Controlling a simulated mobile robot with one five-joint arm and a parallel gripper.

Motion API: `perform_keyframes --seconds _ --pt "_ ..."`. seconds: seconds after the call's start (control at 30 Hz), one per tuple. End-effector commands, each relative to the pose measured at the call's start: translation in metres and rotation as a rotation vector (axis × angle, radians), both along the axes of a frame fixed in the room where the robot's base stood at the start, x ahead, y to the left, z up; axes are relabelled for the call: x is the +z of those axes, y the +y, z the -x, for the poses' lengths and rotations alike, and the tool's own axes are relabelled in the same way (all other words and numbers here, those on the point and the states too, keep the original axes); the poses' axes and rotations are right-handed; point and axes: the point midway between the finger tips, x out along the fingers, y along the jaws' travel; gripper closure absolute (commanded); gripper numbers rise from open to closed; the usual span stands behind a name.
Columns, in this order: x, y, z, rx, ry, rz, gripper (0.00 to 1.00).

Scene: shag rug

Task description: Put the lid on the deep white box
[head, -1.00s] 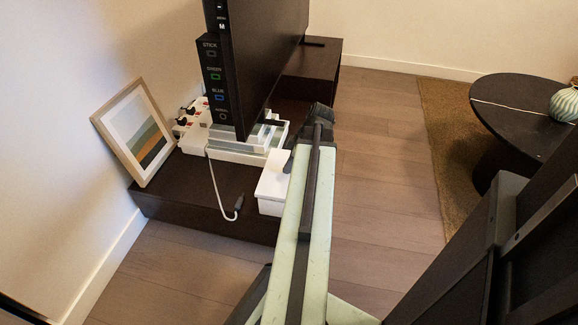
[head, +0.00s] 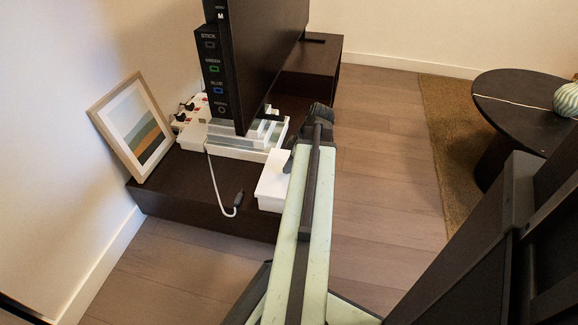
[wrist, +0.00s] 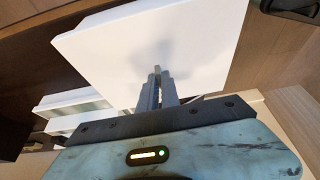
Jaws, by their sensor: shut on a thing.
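In the wrist view, a flat white panel, which looks like the lid (wrist: 110,55), fills the upper middle. My gripper (wrist: 157,84) is shut at the middle of it, and what the fingertips pinch is hard to see. In the head view, the deep white box (head: 269,203) stands at the front right edge of the low dark bench, partly hidden behind my arm. A bright white top surface shows over it, beside my gripper. I cannot tell whether the lid touches the box rim or is held just above it.
A large dark screen (head: 262,60) stands on the bench (head: 185,195) over white and grey stacked items (head: 240,145). A framed picture (head: 135,125) leans on the wall. A white cable (head: 217,190) hangs over the bench. A round dark table (head: 520,105) stands at right. The wooden floor between is clear.

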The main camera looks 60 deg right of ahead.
Motion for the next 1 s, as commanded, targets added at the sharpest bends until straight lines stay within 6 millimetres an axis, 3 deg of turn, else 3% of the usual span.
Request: perform_keyframes --seconds 0.03,0.13,0.17,0.57,1.0 --pt "-0.003 0.0 0.0 0.0 0.0 0.0 1.0" --pt "-0.001 0.0 0.0 0.0 0.0 0.0 0.71" --pt "-0.001 0.0 0.0 0.0 0.0 0.0 0.68" --pt "0.005 -0.001 0.002 -0.001 0.0 0.0 0.68" --pt "0.072 -0.009 0.026 -0.001 0.0 0.0 0.68"
